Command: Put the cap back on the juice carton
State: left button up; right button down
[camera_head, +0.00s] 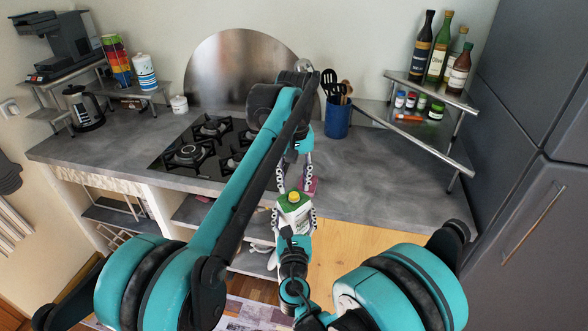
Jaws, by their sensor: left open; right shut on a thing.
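The juice carton (292,214) is white and green and stands upright near the counter's front edge, at the middle of the head view. A small yellow piece (294,196) is on its top; I cannot tell whether it is the cap seated there or only the spout. My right gripper (294,210) is shut on the carton from the near side, one finger on each side. My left gripper (294,180) is open and points down just behind and above the carton top, apart from the yellow piece as far as I can tell. My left arm hides part of the counter.
A mauve flat item (311,186) lies just behind the carton. A black gas hob (190,152) is left, a blue utensil pot (338,120) behind. A corner shelf (400,120) with bottles and jars is right. The grey counter (390,175) right of centre is clear.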

pick_arm(q)
jog(key=shift+f, duration=1.25)
grip_shut()
jog(key=shift+o, duration=0.7)
grip_release()
jog(key=shift+r, duration=0.1)
notch_tip(320, 180, up, 12)
jog(key=shift+w, duration=0.15)
